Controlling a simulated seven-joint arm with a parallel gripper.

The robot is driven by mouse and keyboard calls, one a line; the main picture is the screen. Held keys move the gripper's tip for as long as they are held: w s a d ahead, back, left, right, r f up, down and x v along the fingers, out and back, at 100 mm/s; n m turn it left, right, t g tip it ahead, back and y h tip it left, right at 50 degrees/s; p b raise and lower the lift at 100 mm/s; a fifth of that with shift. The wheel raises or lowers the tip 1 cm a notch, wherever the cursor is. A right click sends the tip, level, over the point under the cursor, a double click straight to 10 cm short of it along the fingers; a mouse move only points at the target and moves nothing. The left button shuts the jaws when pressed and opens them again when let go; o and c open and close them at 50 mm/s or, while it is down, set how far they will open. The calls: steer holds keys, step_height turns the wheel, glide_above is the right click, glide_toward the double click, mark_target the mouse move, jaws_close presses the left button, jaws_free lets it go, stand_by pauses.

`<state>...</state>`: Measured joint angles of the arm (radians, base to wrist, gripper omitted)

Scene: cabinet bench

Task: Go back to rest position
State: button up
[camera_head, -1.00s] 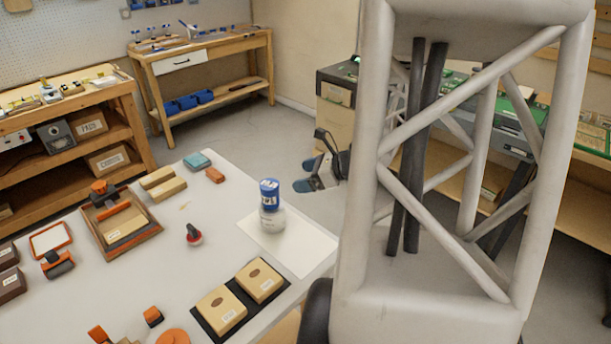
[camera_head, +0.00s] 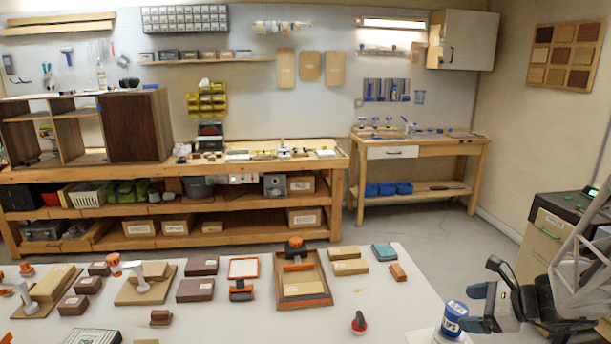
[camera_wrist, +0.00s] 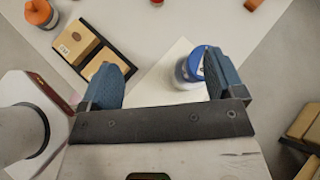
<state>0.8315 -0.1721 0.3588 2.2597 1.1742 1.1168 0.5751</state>
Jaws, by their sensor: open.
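My gripper (camera_head: 474,308) is at the right of the head view, beside the near table's right end. Its two blue fingers stand apart with nothing held between them; they also show in the wrist view (camera_wrist: 165,75). A jar with a blue lid (camera_head: 453,318) stands upright on the table just left of the gripper in the head view. In the wrist view the jar (camera_wrist: 189,70) shows beyond the fingers, close to the right one, on a white sheet (camera_wrist: 150,88). Part of my arm shows at the right edge of the head view.
A long workbench (camera_head: 100,178) and a smaller bench (camera_head: 415,145) stand at the back wall. A cabinet (camera_head: 545,240) stands at right. Grey floor lies between.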

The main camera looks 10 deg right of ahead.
steer(key=s+a+r+n+g+h, duration=0.1)
steer(key=s+a+r+n+g, duration=0.2)
steer(key=a+n, duration=0.55)
steer(key=s+a+r+n+g+h, duration=0.15)
steer(key=a+r+n, duration=0.35)
steer(key=a, duration=0.6)
steer(key=s+a+r+n+g+h, duration=0.1)
steer(key=s+a+n+h, duration=0.4)
steer(key=s+n, duration=0.5)
steer(key=shift+a+r+n, duration=0.75)
steer(key=shift+a+r, duration=0.05)
